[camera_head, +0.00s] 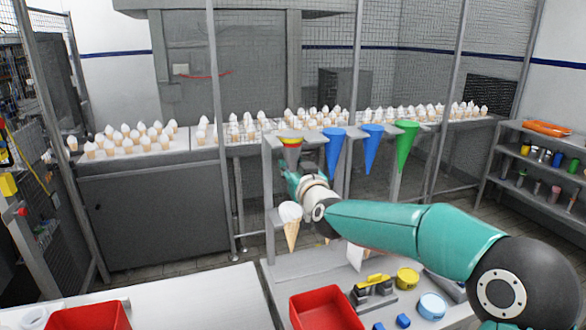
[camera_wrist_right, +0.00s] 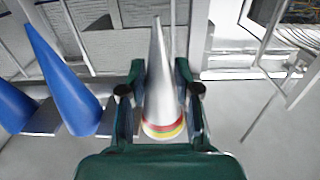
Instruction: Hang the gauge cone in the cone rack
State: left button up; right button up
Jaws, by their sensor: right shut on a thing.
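The gauge cone (camera_head: 290,141), grey with red, yellow and green bands at its wide end, is point down at the left end of the cone rack (camera_head: 352,133). I cannot tell whether it is seated in the rack. My right gripper (camera_head: 291,174) reaches up from below and is shut on it. In the right wrist view, the gauge cone (camera_wrist_right: 160,85) lies between the fingers of my right gripper (camera_wrist_right: 160,90), bands toward the palm. Two blue cones (camera_head: 334,150) and a green cone (camera_head: 404,146) hang to its right. My left gripper is not in view.
An ice-cream cone (camera_head: 290,226) stands below the rack, near my right wrist. The front table holds a red bin (camera_head: 325,310), a yellow tub (camera_head: 407,277) and a blue-white tub (camera_head: 432,305). Many ice-cream cones (camera_head: 135,136) line the conveyor behind. Shelves (camera_head: 520,160) stand at right.

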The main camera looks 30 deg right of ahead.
jog(key=shift+f, duration=0.1)
dwell(0.5)
jog(key=o, duration=1.1)
jog(key=shift+o, duration=0.3)
jog(key=o, duration=0.3)
jog(key=shift+s, duration=0.15)
